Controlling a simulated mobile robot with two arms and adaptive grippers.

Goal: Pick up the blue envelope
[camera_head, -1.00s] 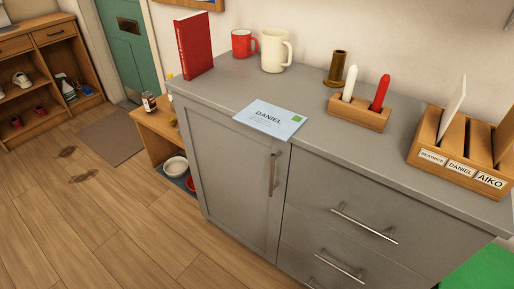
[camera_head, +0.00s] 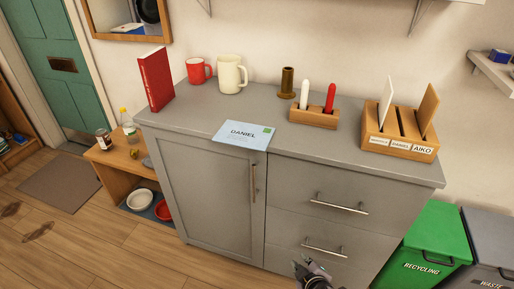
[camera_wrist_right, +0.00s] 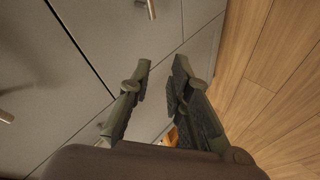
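The light blue envelope (camera_head: 244,134) lies flat on the grey cabinet top, with its front edge at the counter's front edge. It reads "DANIEL" and has a green stamp in its corner. My right gripper (camera_head: 314,273) shows at the bottom of the head view, low in front of the cabinet drawers and well below the envelope. In the right wrist view my right gripper (camera_wrist_right: 160,88) has its two fingers apart with nothing between them. The envelope is not in the right wrist view. My left gripper is in neither view now.
On the grey cabinet (camera_head: 210,197) stand a red book (camera_head: 156,79), a red mug (camera_head: 197,71), a cream mug (camera_head: 230,74), a marker holder (camera_head: 314,117) and a wooden letter sorter (camera_head: 400,143). A green recycling bin (camera_head: 436,243) stands right of the cabinet. Drawer handles (camera_head: 338,208) stick out in front.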

